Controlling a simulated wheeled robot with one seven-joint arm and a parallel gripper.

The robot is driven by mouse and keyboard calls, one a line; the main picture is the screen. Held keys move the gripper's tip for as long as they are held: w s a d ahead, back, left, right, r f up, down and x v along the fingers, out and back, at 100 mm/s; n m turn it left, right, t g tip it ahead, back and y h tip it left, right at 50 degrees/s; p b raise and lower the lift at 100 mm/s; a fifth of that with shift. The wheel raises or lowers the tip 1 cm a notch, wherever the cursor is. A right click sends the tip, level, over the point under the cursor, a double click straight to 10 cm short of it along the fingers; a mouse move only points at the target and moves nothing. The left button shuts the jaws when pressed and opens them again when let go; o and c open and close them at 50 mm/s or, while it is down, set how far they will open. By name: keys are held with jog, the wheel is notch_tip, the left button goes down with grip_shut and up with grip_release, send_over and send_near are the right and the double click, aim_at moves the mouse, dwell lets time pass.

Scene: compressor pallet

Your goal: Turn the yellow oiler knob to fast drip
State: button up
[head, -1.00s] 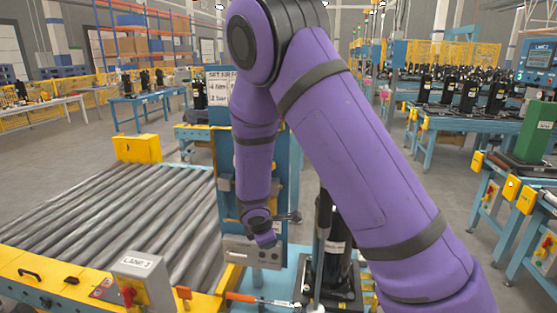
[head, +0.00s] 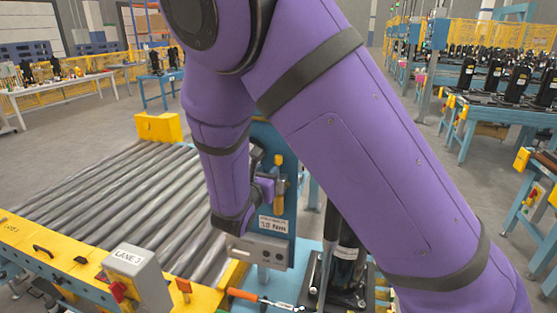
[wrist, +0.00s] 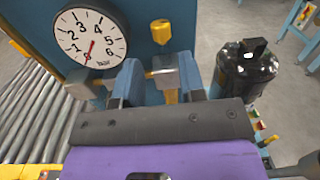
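The yellow oiler knob (wrist: 161,33) stands on the blue panel in the wrist view, just beyond my fingertips and between their lines. A lower amber part of the oiler (wrist: 170,93) shows between my fingers. In the head view the knob (head: 279,160) is at the top of a slim yellow fitting on the blue panel (head: 288,140). My gripper (wrist: 158,78) is open, with one finger on either side of the oiler and nothing clamped. It also shows in the head view (head: 262,178), close to the left of the oiler, partly hidden by my arm.
A round pressure gauge (wrist: 91,37) is left of the knob. A black cylinder (wrist: 245,72) stands to the right. Below the panel is a grey box (head: 258,250). A roller conveyor (head: 110,205) and grey lane box (head: 135,275) lie left; an orange-handled tool (head: 243,294) lies in front.

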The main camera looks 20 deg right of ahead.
aim_at(277, 161)
jog(key=x, duration=0.8)
jog(key=shift+w+d, duration=0.1)
jog(key=shift+d, duration=0.05)
jog(key=shift+c, duration=0.2)
jog(key=c, duration=0.6)
